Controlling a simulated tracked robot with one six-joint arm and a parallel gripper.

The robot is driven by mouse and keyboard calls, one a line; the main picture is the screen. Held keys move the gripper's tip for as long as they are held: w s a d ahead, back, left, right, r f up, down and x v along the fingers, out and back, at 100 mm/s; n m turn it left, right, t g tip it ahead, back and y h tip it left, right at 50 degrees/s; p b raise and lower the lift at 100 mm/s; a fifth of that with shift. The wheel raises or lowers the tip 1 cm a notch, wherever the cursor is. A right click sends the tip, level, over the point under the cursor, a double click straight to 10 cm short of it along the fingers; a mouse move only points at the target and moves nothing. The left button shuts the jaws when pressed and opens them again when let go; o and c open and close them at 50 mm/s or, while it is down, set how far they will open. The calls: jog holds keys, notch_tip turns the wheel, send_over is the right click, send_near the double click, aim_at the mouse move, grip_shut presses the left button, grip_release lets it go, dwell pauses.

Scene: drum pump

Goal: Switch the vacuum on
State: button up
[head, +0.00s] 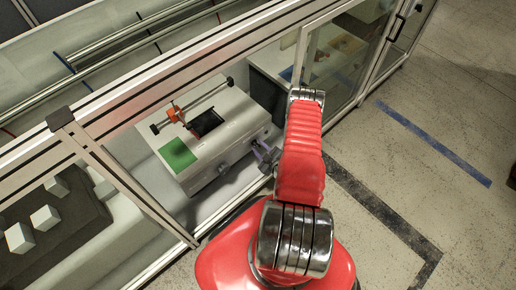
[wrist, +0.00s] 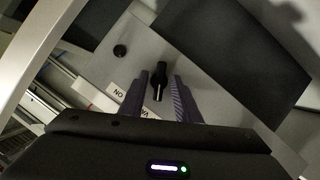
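The vacuum unit is a pale box (head: 229,131) behind the frame in the head view, with a green patch on top. Its front panel fills much of the wrist view. A black switch handle (wrist: 159,77) with a light line on its end stands out from that panel. My gripper (wrist: 159,90) is open, with one ribbed finger on each side of the handle and visible gaps to both. In the head view my gripper (head: 263,153) is at the right end of the box's front face. I cannot tell the handle apart there.
A round black knob (wrist: 120,51) sits on the panel, up and left of the handle. A white label (wrist: 117,91) with partly hidden lettering is beside the left finger. A metal frame (head: 185,75) surrounds the box. A glazed door (head: 340,60) stands to the right.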

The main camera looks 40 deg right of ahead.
jog(key=shift+c, duration=0.2)
grip_shut()
jog(key=shift+a, duration=0.1)
jog(key=shift+y, duration=0.3)
jog(key=m+y, duration=0.2)
jog(key=m, duration=0.1)
jog(key=shift+d+m, duration=0.25)
jog(key=shift+m, duration=0.05)
jog(key=m+y, duration=0.3)
jog(key=m, duration=0.1)
jog(key=shift+d+f, duration=0.1)
jog(key=shift+d, duration=0.1)
jog(key=shift+m, duration=0.3)
dwell(0.3)
